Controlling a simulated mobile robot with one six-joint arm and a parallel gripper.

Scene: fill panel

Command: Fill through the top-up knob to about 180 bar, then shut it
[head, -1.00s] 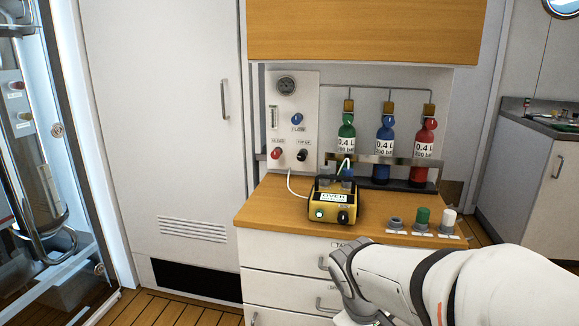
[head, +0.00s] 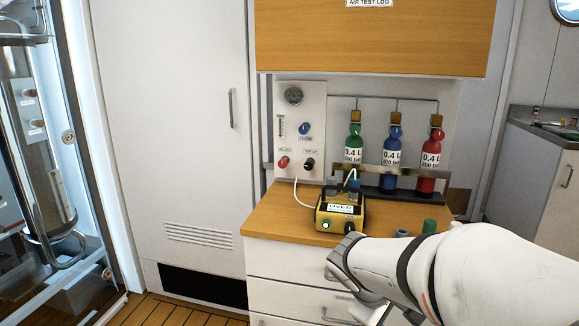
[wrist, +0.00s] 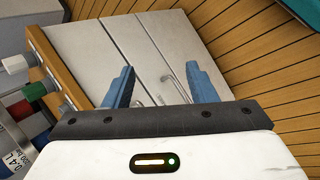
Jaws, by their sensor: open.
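The white fill panel (head: 318,115) stands upright on the wall above the counter. The black top-up knob (head: 309,163) is at its lower right, with the "TOP-UP" label above it. The round pressure gauge (head: 294,96) is at the top; its needle is too small to read. My gripper (head: 342,252) is low in front of the counter's drawers, below and in front of the panel, well apart from the knob. In the wrist view my gripper (wrist: 161,75) has its two blue fingers spread with nothing between them, facing the drawer fronts.
A red bleed knob (head: 283,161) and blue flow knob (head: 304,128) sit near the top-up knob. Green (head: 355,138), blue (head: 393,140) and red (head: 432,145) cylinders stand in a rack at right. A yellow analyser box (head: 340,213) with a white hose sits on the counter (head: 265,222).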

